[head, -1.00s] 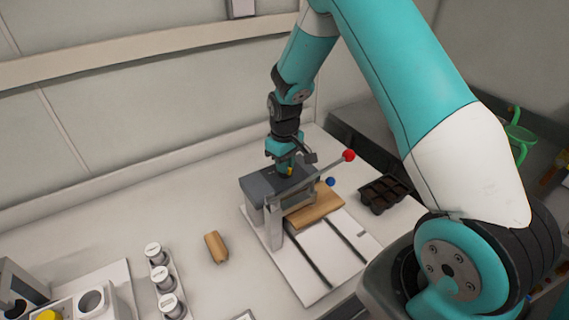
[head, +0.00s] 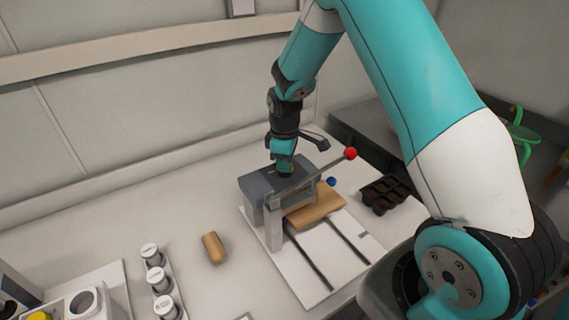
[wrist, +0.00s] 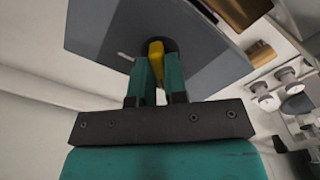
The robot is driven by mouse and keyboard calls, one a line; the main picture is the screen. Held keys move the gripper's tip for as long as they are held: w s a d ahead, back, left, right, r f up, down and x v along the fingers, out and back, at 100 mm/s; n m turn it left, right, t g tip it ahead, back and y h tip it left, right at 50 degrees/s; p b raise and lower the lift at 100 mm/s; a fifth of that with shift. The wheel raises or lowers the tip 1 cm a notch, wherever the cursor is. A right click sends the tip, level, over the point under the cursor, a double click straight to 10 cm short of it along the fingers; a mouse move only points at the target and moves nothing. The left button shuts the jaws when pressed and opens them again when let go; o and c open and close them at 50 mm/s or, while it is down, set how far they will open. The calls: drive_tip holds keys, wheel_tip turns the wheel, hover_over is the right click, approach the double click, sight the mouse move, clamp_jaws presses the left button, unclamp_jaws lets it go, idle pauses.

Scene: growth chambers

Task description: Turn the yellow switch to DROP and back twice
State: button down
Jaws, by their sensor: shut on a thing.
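The yellow switch (wrist: 156,52) stands on the grey top of the machine (wrist: 105,30), with a dark round base around it, in the wrist view. My gripper (wrist: 159,75) is shut on the switch, one teal finger on each side of it. In the head view my gripper (head: 284,172) points down onto the machine's grey top (head: 258,184) and hides the switch. I cannot read any DROP label in either view.
A lever with a red ball (head: 351,153) and a blue knob (head: 331,181) stick out at the machine's right. A wooden block (head: 318,207) lies on the white base, another (head: 214,247) on the bench. White-capped jars (head: 161,280) stand front left; a dark tray (head: 385,194) lies right.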

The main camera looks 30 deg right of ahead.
drive_tip(key=shift+r, duration=0.1)
idle(0.3)
drive_tip(key=c, duration=1.1)
unclamp_jaws()
drive_tip(key=shift+c, duration=0.2)
wheel_tip(320, 180, up, 17)
drive_tip(key=b, duration=0.3)
drive_tip(key=shift+r+b, duration=0.2)
drive_tip(key=shift+b, duration=0.15)
